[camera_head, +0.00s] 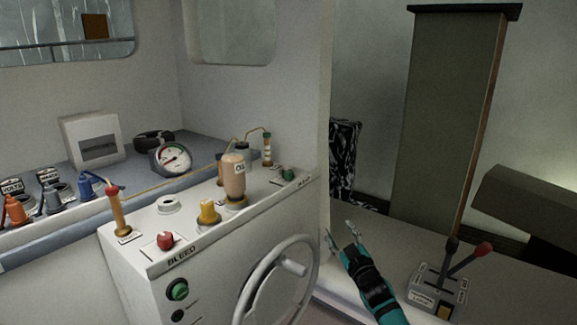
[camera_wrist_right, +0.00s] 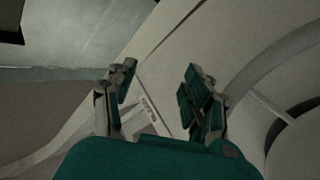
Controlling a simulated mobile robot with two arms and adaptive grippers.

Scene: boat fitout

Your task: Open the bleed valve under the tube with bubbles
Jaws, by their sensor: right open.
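A console (camera_head: 215,257) labelled BLEED carries two upright tubes. The left tube (camera_head: 117,214) is amber with a red cap, and a red valve knob (camera_head: 165,241) sits in front of it. The right tube (camera_head: 267,152) has a green cap and pale bands broken by darker ones; a green valve knob (camera_head: 288,174) sits in front of it. Bubbles are too small to confirm. My right gripper (camera_head: 338,230) is open and empty, right of the console and apart from both knobs. Its spread fingers show in the right wrist view (camera_wrist_right: 158,82). My left gripper is out of view.
A steering wheel (camera_head: 244,300) projects from the console's front. A bottle (camera_head: 233,178), yellow knob (camera_head: 208,212) and gauge (camera_head: 171,160) stand around the console top. A white wall edge (camera_head: 325,120) rises behind my right gripper. A lever box (camera_head: 437,286) stands at right.

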